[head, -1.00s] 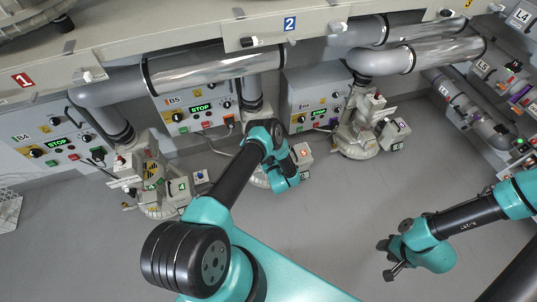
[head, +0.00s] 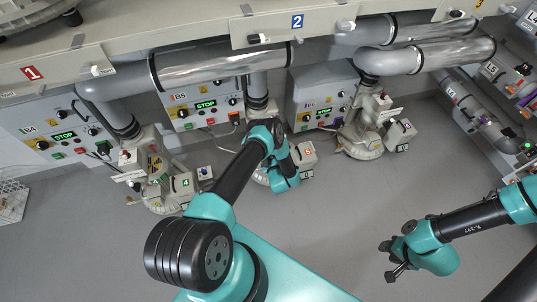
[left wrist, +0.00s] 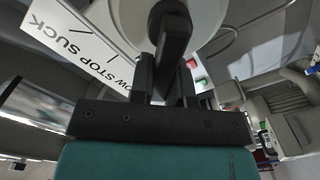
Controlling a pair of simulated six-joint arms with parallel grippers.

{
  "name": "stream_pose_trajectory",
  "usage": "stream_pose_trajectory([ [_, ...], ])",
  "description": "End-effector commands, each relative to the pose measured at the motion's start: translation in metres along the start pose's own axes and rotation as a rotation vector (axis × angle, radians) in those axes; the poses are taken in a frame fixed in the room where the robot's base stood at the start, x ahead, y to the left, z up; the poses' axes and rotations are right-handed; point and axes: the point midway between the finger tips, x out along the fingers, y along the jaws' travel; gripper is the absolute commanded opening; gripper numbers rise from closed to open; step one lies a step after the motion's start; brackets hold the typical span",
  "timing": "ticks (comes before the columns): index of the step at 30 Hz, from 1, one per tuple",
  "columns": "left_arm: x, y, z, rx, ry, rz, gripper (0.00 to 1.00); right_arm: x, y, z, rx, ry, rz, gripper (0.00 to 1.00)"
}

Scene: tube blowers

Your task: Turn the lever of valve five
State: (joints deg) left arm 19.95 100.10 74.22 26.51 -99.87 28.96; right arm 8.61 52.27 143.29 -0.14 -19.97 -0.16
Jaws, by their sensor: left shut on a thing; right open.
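Valve five, below the B5 control panel (head: 207,104), is mostly hidden behind my left arm in the head view; a pale box with a red mark (head: 308,152) shows beside it. In the left wrist view a dark lever (left wrist: 172,32) hangs from a round pale hub beside a white plate (left wrist: 72,38) reading SUCK, STOP and part of a third word. My left gripper (left wrist: 167,75) is shut on this lever, its fingers on either side. In the head view its fingers are hidden by my own arm. My right gripper (head: 391,262) is open and empty above the floor at right.
Valve four (head: 160,185) stands left of my left arm and another valve (head: 362,135) to its right. Grey pipes (head: 225,68) run above the panels. A white crate (head: 10,200) is at the far left. The grey floor (head: 340,225) between my arms is clear.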

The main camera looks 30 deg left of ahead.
Motion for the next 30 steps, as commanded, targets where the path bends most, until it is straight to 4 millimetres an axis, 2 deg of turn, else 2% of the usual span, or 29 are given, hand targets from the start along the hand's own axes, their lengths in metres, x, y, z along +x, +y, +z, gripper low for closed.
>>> stream_pose_trajectory([
  [7, -0.001, 0.0, 0.0, 0.001, -0.001, 0.0, 0.0, 0.0, 0.0, 0.0, 0.0, 0.0, 0.0, 0.43],
  [8, -0.001, 0.0, 0.0, 0.001, -0.001, 0.0, 0.19, 0.0, 0.0, 0.0, 0.0, 0.0, 0.0, 0.43],
  [15, 0.0, 0.0, 0.0, 0.002, 0.0, 0.0, 0.42, 0.0, 0.0, 0.0, 0.0, 0.0, 0.0, 0.43],
  [24, -0.002, 0.0, 0.0, 0.002, -0.001, 0.0, 0.43, 0.0, 0.0, 0.0, 0.0, 0.0, 0.0, 0.43],
  [30, -0.017, 0.0, 0.001, 0.002, -0.003, 0.001, 0.43, 0.0, 0.0, 0.0, 0.0, 0.0, 0.0, 0.43],
])
